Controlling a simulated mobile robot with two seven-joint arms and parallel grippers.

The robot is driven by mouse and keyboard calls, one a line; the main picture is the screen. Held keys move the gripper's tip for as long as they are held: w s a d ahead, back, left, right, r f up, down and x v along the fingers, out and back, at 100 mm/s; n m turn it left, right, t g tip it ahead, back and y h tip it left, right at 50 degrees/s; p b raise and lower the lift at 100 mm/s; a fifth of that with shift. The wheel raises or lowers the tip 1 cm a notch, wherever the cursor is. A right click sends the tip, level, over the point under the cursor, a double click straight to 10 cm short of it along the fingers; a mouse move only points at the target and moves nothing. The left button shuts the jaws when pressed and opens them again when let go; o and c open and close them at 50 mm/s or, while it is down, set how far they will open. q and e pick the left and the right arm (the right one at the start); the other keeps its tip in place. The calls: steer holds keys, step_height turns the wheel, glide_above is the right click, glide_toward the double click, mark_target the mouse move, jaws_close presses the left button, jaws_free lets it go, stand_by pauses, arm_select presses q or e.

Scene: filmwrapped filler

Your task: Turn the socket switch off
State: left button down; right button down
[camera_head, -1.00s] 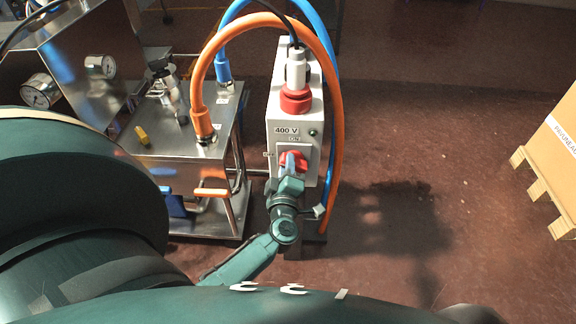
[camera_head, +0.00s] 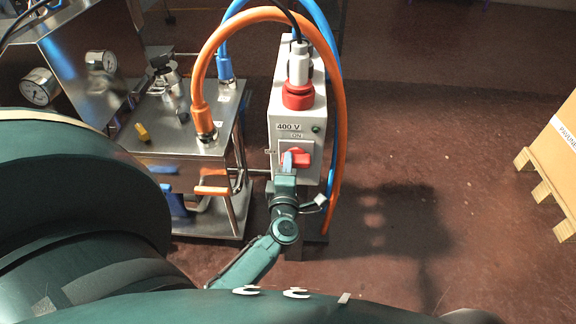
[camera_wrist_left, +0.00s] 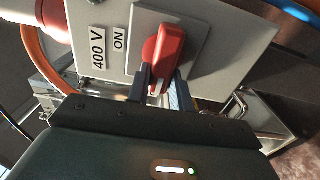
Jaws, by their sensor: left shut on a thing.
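The red rotary switch (camera_head: 297,159) sits on a light plate on the front of the grey 400 V socket box (camera_head: 309,130). The gripper hides part of the switch in the head view. My right gripper is not in view.
A red and grey plug (camera_head: 298,92) stands in the box top. Orange (camera_head: 338,110) and blue hoses arch around the box. A steel machine with gauges (camera_head: 40,87) and a steel cart (camera_head: 165,130) stand left. A carton on a pallet (camera_head: 560,140) stands right; floor between is clear.

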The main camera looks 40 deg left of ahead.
arm_select(q)
steer(key=c, duration=1.5)
jaws_free()
steer(key=shift+o, duration=1.3)
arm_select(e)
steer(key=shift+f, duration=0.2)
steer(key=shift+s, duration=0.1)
